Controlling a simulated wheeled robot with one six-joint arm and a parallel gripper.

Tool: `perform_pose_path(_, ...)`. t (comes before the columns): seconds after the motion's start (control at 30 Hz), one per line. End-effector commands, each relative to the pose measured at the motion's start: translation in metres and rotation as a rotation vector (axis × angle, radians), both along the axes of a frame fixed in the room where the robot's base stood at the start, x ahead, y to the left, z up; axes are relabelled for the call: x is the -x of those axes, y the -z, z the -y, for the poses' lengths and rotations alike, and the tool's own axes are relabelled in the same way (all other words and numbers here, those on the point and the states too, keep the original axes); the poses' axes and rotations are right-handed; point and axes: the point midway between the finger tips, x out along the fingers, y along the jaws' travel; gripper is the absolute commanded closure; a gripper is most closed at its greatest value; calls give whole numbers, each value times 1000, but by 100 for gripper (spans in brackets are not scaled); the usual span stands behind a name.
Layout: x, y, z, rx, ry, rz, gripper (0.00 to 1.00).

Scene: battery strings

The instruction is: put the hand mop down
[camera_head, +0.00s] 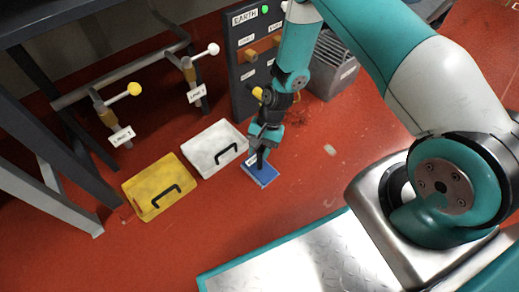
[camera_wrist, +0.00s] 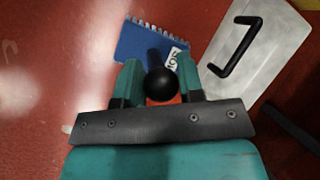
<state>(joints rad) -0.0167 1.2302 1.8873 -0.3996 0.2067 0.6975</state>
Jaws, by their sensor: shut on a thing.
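The hand mop (camera_head: 264,176) is a flat blue pad with a pale fringe on one edge and a dark upright handle. In the head view it is low at the red floor, right of the white tray; whether it touches the floor I cannot tell. My gripper (camera_head: 262,146) is above it, pointing down, shut on the handle. In the wrist view the blue pad (camera_wrist: 138,42) shows beyond the fingers, with a white label partly hidden. The handle's round black knob (camera_wrist: 160,84) sits between the two teal fingers of my gripper (camera_wrist: 160,90).
A white tray (camera_head: 200,137) with a black handle lies left of the mop; it also shows in the wrist view (camera_wrist: 278,50). A yellow tray (camera_head: 143,189) lies farther left. A dark EARTH panel (camera_head: 240,62) and grey vented box (camera_head: 338,74) stand behind. Red floor is clear to the right.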

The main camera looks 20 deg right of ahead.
Motion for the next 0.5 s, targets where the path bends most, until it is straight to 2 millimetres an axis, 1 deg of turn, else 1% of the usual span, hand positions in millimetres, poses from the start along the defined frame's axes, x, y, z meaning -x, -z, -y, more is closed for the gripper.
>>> perform_pose_path(0.07, 0, 3, 0, 0, 0, 0, 84)
perform_pose_path(0.1, 0, 2, 0, 0, 0, 0, 56)
perform_pose_path(0.17, 0, 2, 0, 0, 0, 0, 42)
perform_pose_path(0.2, 0, 2, 0, 0, 0, 0, 39)
perform_pose_path(0.43, 0, 2, 0, 0, 0, 0, 39)
perform_pose_path(0.5, 0, -2, 0, 0, 0, 0, 39)
